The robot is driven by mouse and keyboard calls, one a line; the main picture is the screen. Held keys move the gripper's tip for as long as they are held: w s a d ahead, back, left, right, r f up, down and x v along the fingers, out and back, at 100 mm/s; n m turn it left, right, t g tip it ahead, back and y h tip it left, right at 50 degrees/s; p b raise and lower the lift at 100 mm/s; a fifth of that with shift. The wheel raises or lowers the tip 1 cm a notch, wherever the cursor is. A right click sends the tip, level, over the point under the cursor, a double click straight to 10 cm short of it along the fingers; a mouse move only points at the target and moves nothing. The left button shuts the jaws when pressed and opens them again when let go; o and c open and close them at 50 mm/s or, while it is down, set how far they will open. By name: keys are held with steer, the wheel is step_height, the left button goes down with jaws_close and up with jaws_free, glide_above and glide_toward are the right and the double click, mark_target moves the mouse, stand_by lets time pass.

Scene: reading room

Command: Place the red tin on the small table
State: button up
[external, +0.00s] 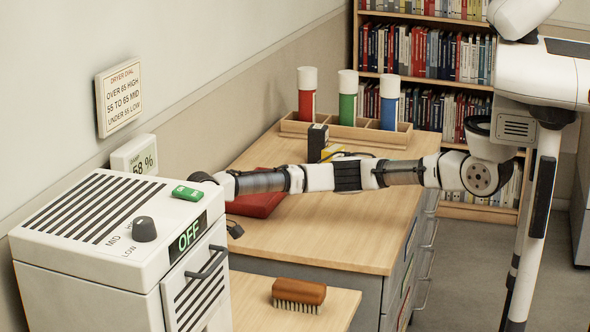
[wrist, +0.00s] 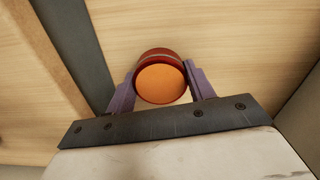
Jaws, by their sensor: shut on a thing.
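In the wrist view, a round red tin (wrist: 160,78) with an orange end face sits between the two purple fingers of my gripper (wrist: 161,85). The fingers are shut on its sides. Wooden surfaces and a dark grey strip show beyond it; I cannot tell its height above them. In the external view, my arm reaches left across the desk, and its end is hidden behind the white dryer, so the tin is not seen there. A lower wooden table top (external: 335,312), which may be the small table, shows at the bottom.
The white dryer (external: 95,262) stands at the left, with a green item (external: 187,193) on top. A brush (external: 298,293) lies on the lower top. A rack (external: 290,125) with red, green and blue canisters stands on the desk (external: 345,235). A flat red object (external: 262,207) lies under my arm.

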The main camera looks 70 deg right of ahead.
steer(key=shift+f, duration=0.1)
steer(key=o, duration=1)
step_height(320, 180, up, 12)
steer(key=b, duration=0.2)
